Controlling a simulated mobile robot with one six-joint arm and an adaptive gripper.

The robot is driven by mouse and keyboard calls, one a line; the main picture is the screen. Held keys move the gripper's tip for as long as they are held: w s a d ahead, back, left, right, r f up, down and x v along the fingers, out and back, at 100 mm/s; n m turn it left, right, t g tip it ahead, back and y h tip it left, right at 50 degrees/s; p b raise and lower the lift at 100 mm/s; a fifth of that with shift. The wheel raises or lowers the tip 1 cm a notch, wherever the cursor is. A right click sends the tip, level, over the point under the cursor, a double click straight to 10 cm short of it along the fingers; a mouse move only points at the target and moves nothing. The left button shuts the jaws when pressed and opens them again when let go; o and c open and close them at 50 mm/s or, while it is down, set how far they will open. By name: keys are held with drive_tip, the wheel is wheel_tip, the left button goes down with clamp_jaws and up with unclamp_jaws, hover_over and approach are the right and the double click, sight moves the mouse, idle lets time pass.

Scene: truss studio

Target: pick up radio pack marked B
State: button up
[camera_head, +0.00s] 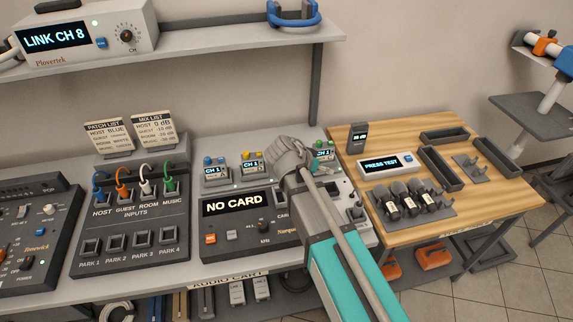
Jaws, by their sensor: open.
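Three small grey units with lit CH 1 screens, which look like radio packs, stand in a row along the back of the audio cart. The left unit (216,171) has a blue top knob, the middle unit (252,164) a yellow one, and the right unit (323,151) a green one. I cannot read a letter B on any of them. My gripper (290,152) is between the middle and right units, open, with its fingers mostly hidden behind its own body. I see nothing held in it. My arm covers part of the cart between those units.
A recorder showing NO CARD (236,204) sits in front of the units. The patch panel (130,240) with coloured plugs is to the left. A shelf (220,45) overhangs the back. The wooden table (398,232) at right holds microphones (410,199) and a PRESS TEST box (387,164).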

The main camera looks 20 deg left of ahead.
drive_tip(key=s+a+r+t+b, duration=0.1)
drive_tip(key=s+a+t, duration=0.1)
drive_tip(key=a, duration=0.8)
drive_tip(key=s+a+r+m+t+y+b, duration=0.1)
drive_tip(key=s+a+r+t, duration=0.1)
drive_tip(key=a, duration=0.8)
drive_tip(key=shift+s+a+r+t, duration=0.15)
drive_tip(key=shift+s+a+t, duration=0.05)
drive_tip(key=shift+s+t, duration=0.6)
drive_tip(key=shift+w, duration=0.15)
drive_tip(key=b+x, duration=0.3)
drive_tip(key=x, duration=0.5)
drive_tip(key=shift+w, duration=0.25)
drive_tip(key=shift+d, duration=0.1)
drive_tip(key=shift+b, duration=0.3)
